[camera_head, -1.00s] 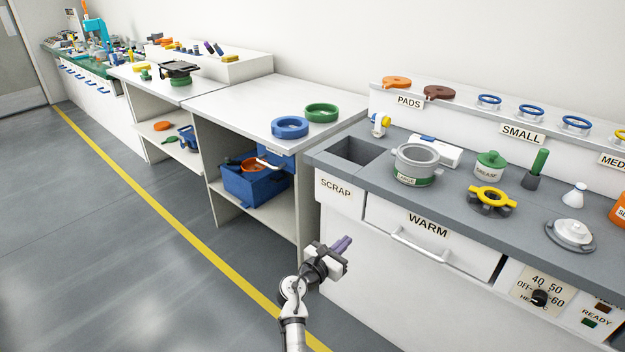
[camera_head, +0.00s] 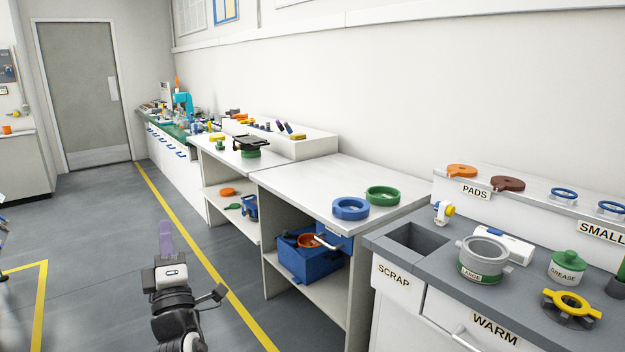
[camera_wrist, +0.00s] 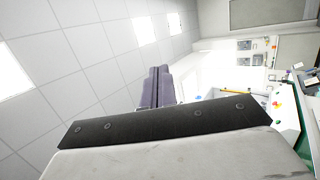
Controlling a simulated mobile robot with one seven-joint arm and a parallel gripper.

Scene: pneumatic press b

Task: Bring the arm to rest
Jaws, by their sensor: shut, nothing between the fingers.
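My gripper (camera_head: 165,238) is at the lower left of the head view, raised over the grey floor, with its purple fingers pointing away from my body. The fingers are together and hold nothing. In the wrist view the purple fingers (camera_wrist: 158,88) lie side by side in the middle. The gripper is clear of the benches and touches nothing.
The warm bench with its scrap opening (camera_head: 418,238) stands at the right. A white table (camera_head: 330,180) with a blue ring and a green ring is beside it, above a blue crate (camera_head: 310,262). A grey door (camera_head: 85,95) is at the back left. The floor (camera_head: 100,220) is open.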

